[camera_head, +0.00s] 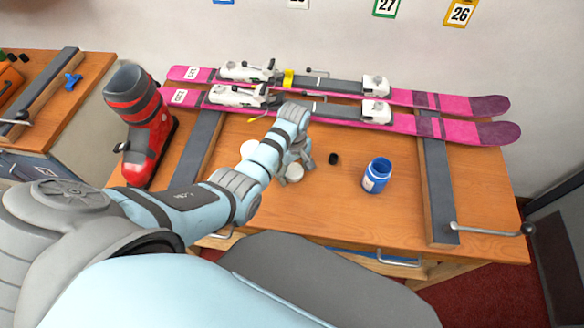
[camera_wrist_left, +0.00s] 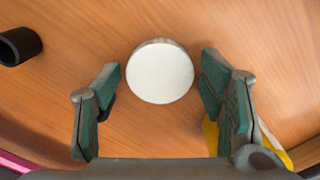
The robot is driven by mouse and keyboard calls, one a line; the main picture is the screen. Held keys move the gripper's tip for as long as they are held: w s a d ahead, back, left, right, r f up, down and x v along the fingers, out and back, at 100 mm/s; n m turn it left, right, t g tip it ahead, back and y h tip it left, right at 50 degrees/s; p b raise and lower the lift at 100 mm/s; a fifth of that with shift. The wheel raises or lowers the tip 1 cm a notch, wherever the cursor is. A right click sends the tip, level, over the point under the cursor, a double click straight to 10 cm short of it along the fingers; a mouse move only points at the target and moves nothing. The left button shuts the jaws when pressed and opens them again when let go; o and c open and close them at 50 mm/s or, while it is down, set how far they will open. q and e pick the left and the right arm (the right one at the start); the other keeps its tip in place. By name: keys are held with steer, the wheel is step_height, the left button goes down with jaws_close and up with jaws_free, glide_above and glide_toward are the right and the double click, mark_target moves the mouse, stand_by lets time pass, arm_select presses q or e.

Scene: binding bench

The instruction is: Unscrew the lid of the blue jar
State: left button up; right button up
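The blue jar (camera_head: 376,177) stands upright on the bench, right of centre in the head view. Its top looks open, with blue inside and no lid on it. A white round lid-like disc (camera_head: 294,174) lies on the bench by my left gripper (camera_head: 298,160). In the left wrist view a white disc (camera_wrist_left: 160,72) is just ahead of my left gripper (camera_wrist_left: 158,85), between the lines of its two spread fingers, with gaps on both sides. The gripper is open and empty. My right gripper is in neither view.
A small black cylinder (camera_head: 333,158) stands between my left gripper and the jar. Pink skis (camera_head: 460,128) lie across the back on dark supports (camera_head: 437,185). A red boot (camera_head: 148,135) stands at the left. Bare bench (camera_head: 400,220) surrounds the jar's front.

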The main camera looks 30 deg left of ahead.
mark_target(293, 171)
arm_select(q)
steer(key=shift+r, duration=0.1)
steer(key=shift+r, duration=0.1)
steer(key=shift+r, duration=0.35)
step_height(293, 171, up, 11)
steer(key=p, duration=0.3)
steer(key=shift+r, duration=0.2)
